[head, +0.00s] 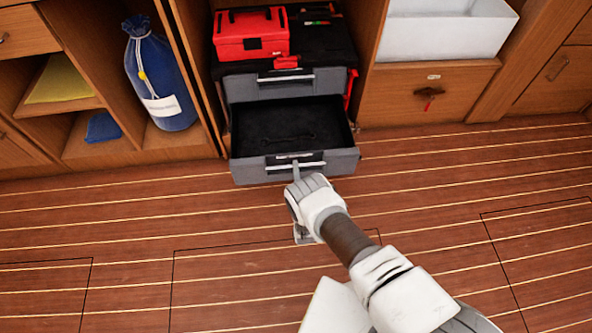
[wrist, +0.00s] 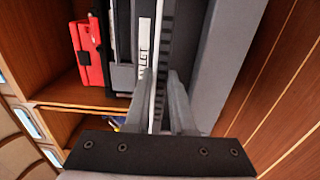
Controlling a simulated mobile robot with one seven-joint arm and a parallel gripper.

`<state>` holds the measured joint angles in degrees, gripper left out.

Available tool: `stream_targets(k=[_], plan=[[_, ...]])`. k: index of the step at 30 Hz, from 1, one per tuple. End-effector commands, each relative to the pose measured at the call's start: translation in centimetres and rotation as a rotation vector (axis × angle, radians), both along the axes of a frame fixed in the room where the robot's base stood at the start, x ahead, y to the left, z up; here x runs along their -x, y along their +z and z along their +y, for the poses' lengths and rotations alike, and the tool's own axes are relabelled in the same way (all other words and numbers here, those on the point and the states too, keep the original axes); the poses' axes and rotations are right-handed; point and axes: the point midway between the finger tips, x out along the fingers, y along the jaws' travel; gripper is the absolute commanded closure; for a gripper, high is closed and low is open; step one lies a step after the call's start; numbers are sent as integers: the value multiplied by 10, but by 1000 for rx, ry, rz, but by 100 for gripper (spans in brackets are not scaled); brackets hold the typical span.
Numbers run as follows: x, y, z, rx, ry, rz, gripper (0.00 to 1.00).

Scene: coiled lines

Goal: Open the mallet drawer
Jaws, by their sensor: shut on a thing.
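The grey mallet drawer (head: 343,161) is the lower drawer of a dark tool chest and stands pulled out, showing a black interior. A dark wrench-like shape lies inside it. Its pale bar handle (head: 312,165) runs across the front. My gripper (head: 296,172) is at the handle, shut on it. In the wrist view my two fingers (wrist: 165,105) are on either side of the handle bar (wrist: 158,60). A white label (wrist: 144,42) with partly readable letters is beside the bar. The grip's contact points are partly hidden.
The upper grey drawer (head: 241,89) is shut. A red toolbox (head: 250,36) sits on the chest. A blue bag (head: 157,75) stands in the left cubby, and a wooden drawer (head: 385,97) is at right. The striped floor in front is clear.

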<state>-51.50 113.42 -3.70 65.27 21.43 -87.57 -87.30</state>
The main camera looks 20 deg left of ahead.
Motion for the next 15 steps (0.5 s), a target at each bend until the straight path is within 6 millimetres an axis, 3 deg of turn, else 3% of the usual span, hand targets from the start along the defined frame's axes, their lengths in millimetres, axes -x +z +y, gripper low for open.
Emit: stream_targets(k=[11, 12, 15], plan=[[0, 0, -1, 0, -2, 0, 100], [0, 0, -1, 0, -2, 0, 70], [0, 0, -1, 0, -1, 0, 52]])
